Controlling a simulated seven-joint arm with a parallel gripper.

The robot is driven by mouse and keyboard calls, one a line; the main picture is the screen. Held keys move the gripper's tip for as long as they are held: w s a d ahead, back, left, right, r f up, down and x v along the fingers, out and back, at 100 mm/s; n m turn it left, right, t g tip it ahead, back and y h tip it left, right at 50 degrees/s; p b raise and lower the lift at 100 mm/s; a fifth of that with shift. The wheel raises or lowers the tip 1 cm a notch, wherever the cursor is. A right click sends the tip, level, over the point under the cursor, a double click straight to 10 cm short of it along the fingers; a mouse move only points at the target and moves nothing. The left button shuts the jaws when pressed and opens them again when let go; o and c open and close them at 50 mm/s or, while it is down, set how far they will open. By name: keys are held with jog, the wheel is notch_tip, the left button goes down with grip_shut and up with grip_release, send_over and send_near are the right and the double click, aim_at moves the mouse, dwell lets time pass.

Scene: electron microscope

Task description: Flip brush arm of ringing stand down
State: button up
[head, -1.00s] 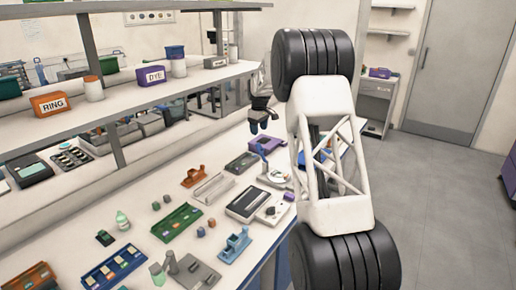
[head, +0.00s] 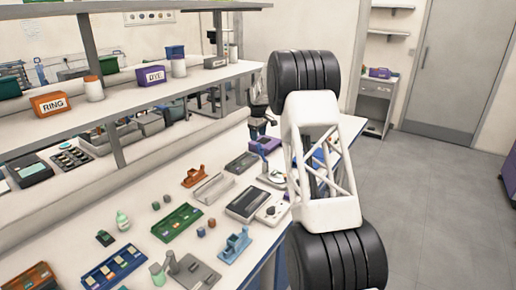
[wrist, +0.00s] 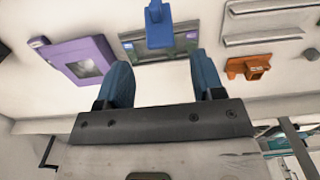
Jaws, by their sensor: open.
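In the wrist view a blue part (wrist: 158,26) shows at the top centre, between and beyond my fingertips. Contact cannot be told.
A purple box (wrist: 82,60) lies left in the wrist view, and a dark green tray (head: 241,162) and an orange holder (head: 194,176) are nearby. A grey device (head: 246,203) stands in front. The shelf (head: 150,95) runs along the left.

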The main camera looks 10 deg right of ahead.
aim_at(258, 147)
jog(key=shift+f, duration=3.6)
jog(key=shift+c, duration=0.3)
grip_shut()
